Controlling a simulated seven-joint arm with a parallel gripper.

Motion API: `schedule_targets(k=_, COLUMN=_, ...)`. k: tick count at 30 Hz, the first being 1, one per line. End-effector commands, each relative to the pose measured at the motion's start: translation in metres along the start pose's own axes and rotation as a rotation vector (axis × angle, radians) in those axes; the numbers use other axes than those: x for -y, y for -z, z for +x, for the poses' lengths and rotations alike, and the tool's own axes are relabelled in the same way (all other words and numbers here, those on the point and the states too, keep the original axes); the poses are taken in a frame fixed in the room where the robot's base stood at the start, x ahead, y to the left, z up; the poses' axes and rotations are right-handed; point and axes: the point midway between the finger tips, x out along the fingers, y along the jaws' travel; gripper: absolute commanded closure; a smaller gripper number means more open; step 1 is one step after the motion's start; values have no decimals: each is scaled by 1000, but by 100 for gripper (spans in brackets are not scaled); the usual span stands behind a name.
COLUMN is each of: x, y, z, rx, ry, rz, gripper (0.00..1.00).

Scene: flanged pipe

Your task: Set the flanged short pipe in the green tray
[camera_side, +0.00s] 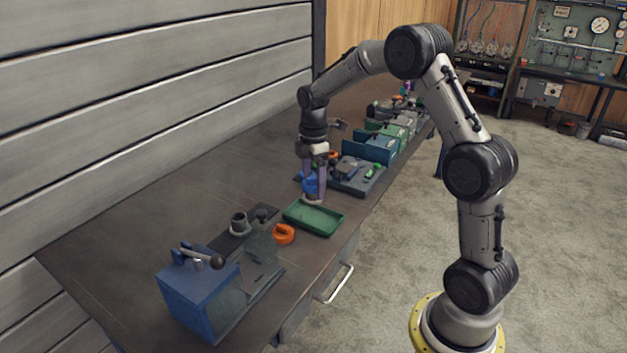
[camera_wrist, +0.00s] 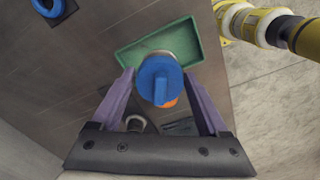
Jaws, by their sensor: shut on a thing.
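The flanged short pipe is the piece between my fingers. In the wrist view it shows a blue upper part (camera_wrist: 160,82) with a pale round flange behind it. My gripper (camera_side: 313,194) has purple fingers and is shut on this piece; the gripper also shows in the wrist view (camera_wrist: 160,75). The green tray (camera_side: 322,223) lies on the bench near its front edge, and in the wrist view the tray (camera_wrist: 192,33) shows behind the held piece. The held piece is over the tray's back part in the side view. I cannot tell whether it touches the tray floor.
An orange piece (camera_side: 284,234) lies just left of the tray. A grey flanged fitting (camera_side: 240,224) stands behind it, and a blue vise-like block (camera_side: 200,290) stands nearer. A dark fixture (camera_side: 357,178) and other fixtures line the bench to the right.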

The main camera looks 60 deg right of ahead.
Motion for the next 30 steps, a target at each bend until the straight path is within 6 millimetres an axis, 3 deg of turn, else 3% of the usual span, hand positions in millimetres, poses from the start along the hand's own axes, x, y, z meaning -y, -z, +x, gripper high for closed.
schedule_targets(k=30, x=0, y=0, z=18, rx=0, ry=0, rz=0, gripper=87)
